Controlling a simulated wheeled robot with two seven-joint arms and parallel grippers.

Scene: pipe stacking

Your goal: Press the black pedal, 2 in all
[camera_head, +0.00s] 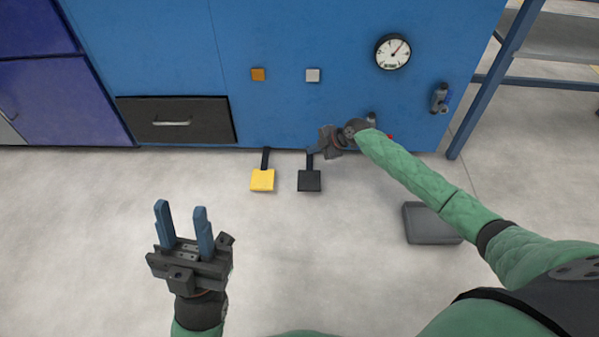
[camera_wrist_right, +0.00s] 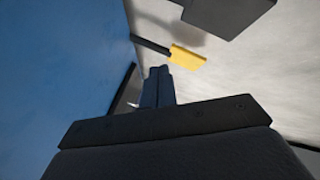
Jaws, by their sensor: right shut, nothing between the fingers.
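The black pedal (camera_head: 309,181) is a flat square pad on a short arm coming from the foot of the blue cabinet, over the pale floor. It also shows close by at the top of the right wrist view (camera_wrist_right: 228,12). My right gripper (camera_head: 313,151) is shut and empty, beside the cabinet front near the pedal's arm; contact cannot be told. Its closed fingers (camera_wrist_right: 158,75) also show in the wrist view, apart from the pad there. My left gripper (camera_head: 180,210) is open and empty, to the left of and nearer than the pedals.
A yellow pedal (camera_head: 262,181) sits just left of the black one. A grey block (camera_head: 431,223) lies right on the floor.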

